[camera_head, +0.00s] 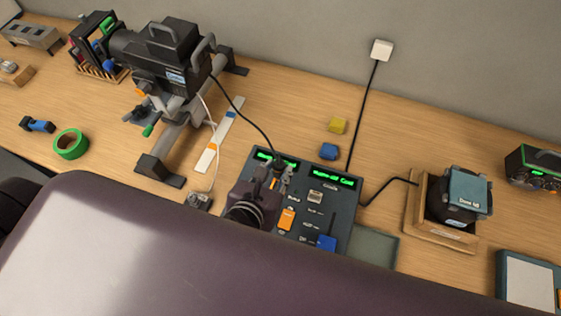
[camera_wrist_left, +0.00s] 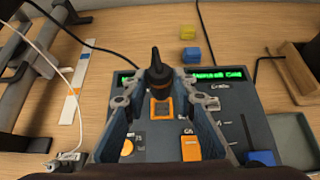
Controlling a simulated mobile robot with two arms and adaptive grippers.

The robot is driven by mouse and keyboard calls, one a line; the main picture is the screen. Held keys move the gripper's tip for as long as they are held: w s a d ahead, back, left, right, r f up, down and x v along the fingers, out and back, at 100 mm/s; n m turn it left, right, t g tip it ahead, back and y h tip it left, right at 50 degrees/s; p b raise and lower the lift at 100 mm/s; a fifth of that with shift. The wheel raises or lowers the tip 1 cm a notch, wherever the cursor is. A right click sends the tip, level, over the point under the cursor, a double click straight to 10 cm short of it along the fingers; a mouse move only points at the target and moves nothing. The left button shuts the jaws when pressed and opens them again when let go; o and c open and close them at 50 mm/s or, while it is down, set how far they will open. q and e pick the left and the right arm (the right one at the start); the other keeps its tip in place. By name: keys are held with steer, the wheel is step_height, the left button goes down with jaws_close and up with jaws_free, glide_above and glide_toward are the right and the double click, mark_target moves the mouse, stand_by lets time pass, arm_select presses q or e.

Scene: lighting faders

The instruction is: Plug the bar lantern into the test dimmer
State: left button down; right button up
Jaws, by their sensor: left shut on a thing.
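The bar lantern (camera_head: 165,55), a large black lamp on a grey stand, stands at the upper left. Its black cable (camera_head: 238,108) runs down to the dimmer. The test dimmer (camera_head: 328,212) is a dark panel with green displays, faders and coloured buttons; it also shows in the wrist view (camera_wrist_left: 225,140). My left gripper (camera_head: 278,180) is over the dimmer's upper left part, shut on a black plug (camera_wrist_left: 157,68) at the cable's end. The plug is upright over an orange-framed socket (camera_wrist_left: 161,107). I cannot tell how deep it sits. My right gripper is not in view.
A small dark lamp (camera_head: 463,195) in a wooden cradle stands right of the dimmer, with a cable. A yellow block (camera_head: 337,125) and a blue block (camera_head: 329,151) lie behind the dimmer. Green tape (camera_head: 71,144) lies at left. My purple arm covers the front.

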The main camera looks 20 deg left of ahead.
arm_select(q)
steer(key=shift+a+f, duration=0.15)
steer(key=shift+f, duration=0.3)
steer(key=shift+s+f, duration=0.1)
steer(key=shift+f, duration=0.6)
step_height(320, 180, down, 2)
steer(key=shift+b, duration=0.85)
steer(key=shift+f+b, duration=0.55)
steer(key=shift+b, duration=0.05)
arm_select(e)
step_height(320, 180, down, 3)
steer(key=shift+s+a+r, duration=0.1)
arm_select(q)
steer(key=shift+p, duration=0.3)
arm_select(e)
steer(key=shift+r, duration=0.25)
arm_select(q)
steer(key=shift+f+b, duration=0.3)
steer(key=shift+f, duration=0.6)
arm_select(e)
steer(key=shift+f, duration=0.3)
arm_select(q)
steer(key=shift+s+f, duration=0.15)
steer(key=shift+f, duration=0.2)
